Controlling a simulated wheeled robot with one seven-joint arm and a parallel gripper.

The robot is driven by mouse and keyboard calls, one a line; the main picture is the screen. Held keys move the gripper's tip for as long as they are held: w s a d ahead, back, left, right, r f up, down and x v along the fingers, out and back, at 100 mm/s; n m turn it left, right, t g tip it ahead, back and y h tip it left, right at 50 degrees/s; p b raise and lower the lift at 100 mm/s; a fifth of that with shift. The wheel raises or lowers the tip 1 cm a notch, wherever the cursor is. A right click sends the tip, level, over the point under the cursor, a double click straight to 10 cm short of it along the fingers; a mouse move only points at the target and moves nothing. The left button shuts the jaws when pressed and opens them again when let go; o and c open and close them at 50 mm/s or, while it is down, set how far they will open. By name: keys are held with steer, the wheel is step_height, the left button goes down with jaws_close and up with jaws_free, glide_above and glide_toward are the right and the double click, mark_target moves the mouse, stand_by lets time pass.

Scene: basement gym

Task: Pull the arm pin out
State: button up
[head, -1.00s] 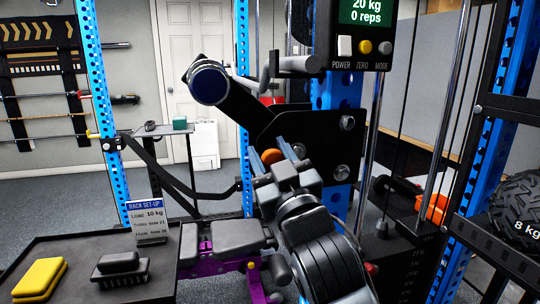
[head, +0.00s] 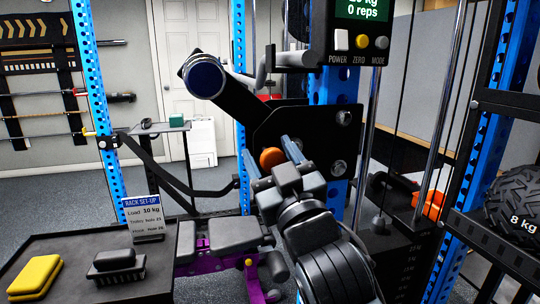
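The arm pin (head: 271,158) shows as an orange round knob at the black pivot plate of the rack's lever arm. My gripper (head: 270,160) is in front of the plate, with its two blue-grey fingers apart. One finger is on each side of the orange knob. Whether the fingers touch the knob cannot be told. The black lever arm (head: 243,107) slopes up to the left from the plate and ends in a dark blue round cap (head: 204,76). The pin's shaft is hidden.
A display box (head: 362,28) with buttons hangs above right. A purple-framed bench (head: 205,236) stands below left. A table with a yellow block (head: 36,277) and a rack set-up card (head: 142,217) is at front left. A blue upright (head: 340,120) stands behind the plate.

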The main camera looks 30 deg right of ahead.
mark_target(275, 164)
steer(key=shift+o, duration=0.4)
steer(key=shift+b+v, duration=1)
steer(key=shift+v, duration=2.85)
